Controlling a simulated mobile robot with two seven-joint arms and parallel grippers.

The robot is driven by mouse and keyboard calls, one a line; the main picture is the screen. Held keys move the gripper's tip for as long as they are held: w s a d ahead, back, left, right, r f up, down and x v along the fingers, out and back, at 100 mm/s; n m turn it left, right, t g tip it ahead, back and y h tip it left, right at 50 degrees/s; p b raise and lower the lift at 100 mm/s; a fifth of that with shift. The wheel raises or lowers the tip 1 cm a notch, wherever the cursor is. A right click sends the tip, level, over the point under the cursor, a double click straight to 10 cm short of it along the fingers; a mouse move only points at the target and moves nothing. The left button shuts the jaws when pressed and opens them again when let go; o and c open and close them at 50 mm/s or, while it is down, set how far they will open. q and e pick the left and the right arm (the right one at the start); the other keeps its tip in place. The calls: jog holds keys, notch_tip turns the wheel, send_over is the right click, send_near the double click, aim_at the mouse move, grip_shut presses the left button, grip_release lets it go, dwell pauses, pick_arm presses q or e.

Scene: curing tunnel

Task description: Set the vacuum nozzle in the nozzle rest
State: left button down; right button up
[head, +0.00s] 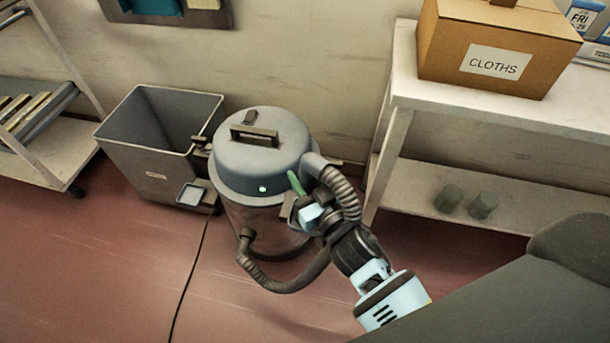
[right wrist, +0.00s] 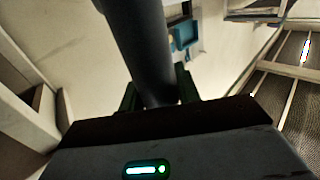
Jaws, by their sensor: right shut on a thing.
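The vacuum is a grey drum with a domed lid (head: 262,150) on the floor in the head view. Its ribbed hose (head: 290,286) loops in front of it and around my right gripper (head: 303,200), at the drum's right side. In the right wrist view, the green fingers of this gripper (right wrist: 157,96) are shut on a smooth dark grey tube, the vacuum nozzle (right wrist: 145,45). In the head view the gripper and hose largely hide the nozzle. A dark bracket with a pale square (head: 192,194) stands left of the drum; I cannot tell whether it is the nozzle rest. My left gripper is out of view.
A grey open bin (head: 150,165) stands left of the drum. A white shelf unit (head: 395,160) on the right holds a box marked CLOTHS (head: 497,48) and two greenish cups on its lower shelf. A rack (head: 60,160) stands far left. Front-left floor is clear except a thin cable.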

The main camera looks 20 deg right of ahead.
jog(key=shift+f, duration=0.15)
jog(key=shift+f+b, duration=0.45)
jog(key=shift+b, duration=0.1)
dwell(0.6)
jog(key=o, duration=1.1)
jog(key=shift+o, duration=0.3)
